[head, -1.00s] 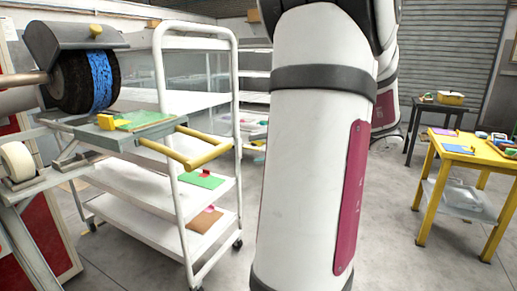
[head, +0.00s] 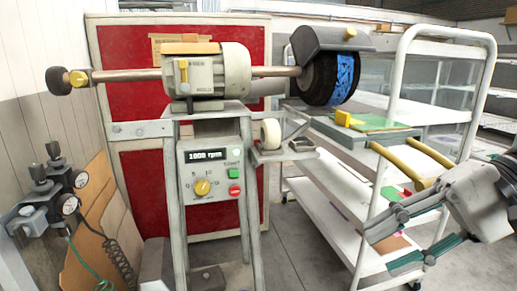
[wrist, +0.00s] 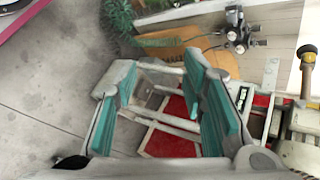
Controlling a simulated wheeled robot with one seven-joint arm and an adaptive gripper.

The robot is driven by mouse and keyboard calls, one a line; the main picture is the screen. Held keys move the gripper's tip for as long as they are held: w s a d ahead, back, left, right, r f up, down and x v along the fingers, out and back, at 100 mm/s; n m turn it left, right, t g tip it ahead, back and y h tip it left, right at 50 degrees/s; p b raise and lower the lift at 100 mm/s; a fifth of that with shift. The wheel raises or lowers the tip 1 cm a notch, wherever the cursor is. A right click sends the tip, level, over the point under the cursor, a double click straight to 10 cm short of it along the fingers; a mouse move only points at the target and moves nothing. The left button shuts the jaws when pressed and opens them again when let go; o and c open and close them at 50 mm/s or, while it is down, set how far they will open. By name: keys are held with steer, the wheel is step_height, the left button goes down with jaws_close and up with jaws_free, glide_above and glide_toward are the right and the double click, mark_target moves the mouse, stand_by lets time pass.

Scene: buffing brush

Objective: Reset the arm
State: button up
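My gripper (head: 398,236) is at the lower right of the head view, in front of the white shelf cart. Its teal-padded fingers are spread apart and point left. In the wrist view my gripper (wrist: 162,88) is also open, with only background between the two fingers. It holds nothing. Most of my arm is outside the head view at the right.
A buffing machine (head: 207,75) with a blue and black wheel (head: 343,78) stands on a frame before a red panel (head: 128,207). Its display reads 1000 rpm. Cardboard (head: 103,217) leans at left.

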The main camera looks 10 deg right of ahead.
steer(key=s+a+f+n+g+h, duration=0.3)
steer(key=s+a+f+n+h, duration=0.4)
steer(key=s+h, duration=0.3)
step_height(320, 180, up, 25)
steer(key=d+t+p, duration=0.2)
steer(key=t+p, duration=0.2)
steer(key=p, duration=2)
